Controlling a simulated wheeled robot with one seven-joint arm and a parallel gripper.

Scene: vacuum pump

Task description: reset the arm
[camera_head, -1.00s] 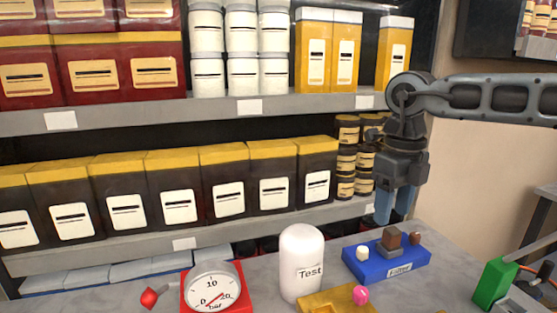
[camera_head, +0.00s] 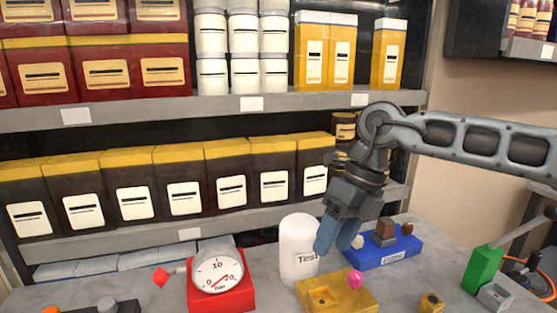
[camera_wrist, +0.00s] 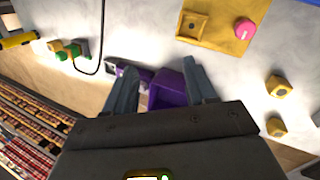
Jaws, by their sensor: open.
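My gripper (camera_head: 338,238) is at the centre right of the head view, tilted, with its fingers pointing down. It appears just right of the white cylinder marked "Test" (camera_head: 296,254) and overlaps its right edge; I cannot tell whether they touch. In the wrist view my gripper (camera_wrist: 160,68) has its two fingers spread apart with nothing held between them. A purple object (camera_wrist: 170,92) shows behind the gap between the fingers, lower down.
A yellow block with a pink knob (camera_head: 322,297), a blue block (camera_head: 390,255) and a red-based gauge (camera_head: 220,295) stand on the grey table. A green part (camera_head: 482,268) is at right. Shelves of boxes and jars (camera_head: 180,190) rise behind.

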